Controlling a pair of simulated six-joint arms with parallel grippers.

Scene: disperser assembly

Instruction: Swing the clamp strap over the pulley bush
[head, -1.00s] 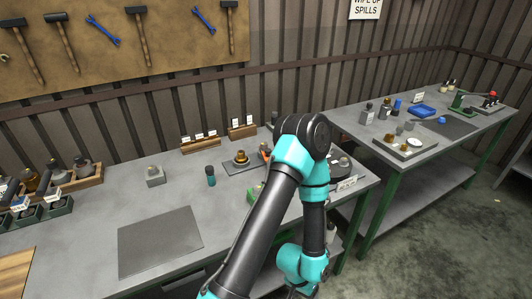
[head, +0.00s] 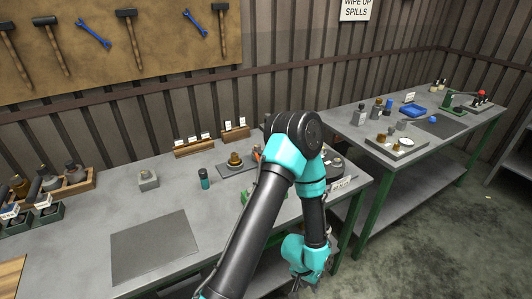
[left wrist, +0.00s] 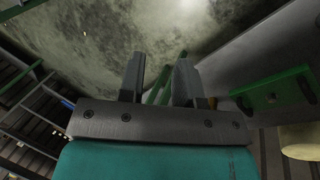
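A brass-coloured stepped piece (head: 235,160), possibly the pulley bush, stands on a dark plate (head: 226,171) towards the back of the near bench. A small orange part (head: 257,152) shows beside it, partly behind my left arm; I cannot tell whether it is the clamp strap. My left gripper (head: 306,285) hangs low, past the bench's front edge, well apart from these parts. In the left wrist view its two fingers (left wrist: 158,80) stand apart with nothing held between them. My right gripper is not in view.
A grey mat (head: 155,247) lies bare on the near bench. A teal-capped bottle (head: 204,179) and a grey block (head: 148,179) stand behind it. A second bench (head: 370,176) stands to the right.

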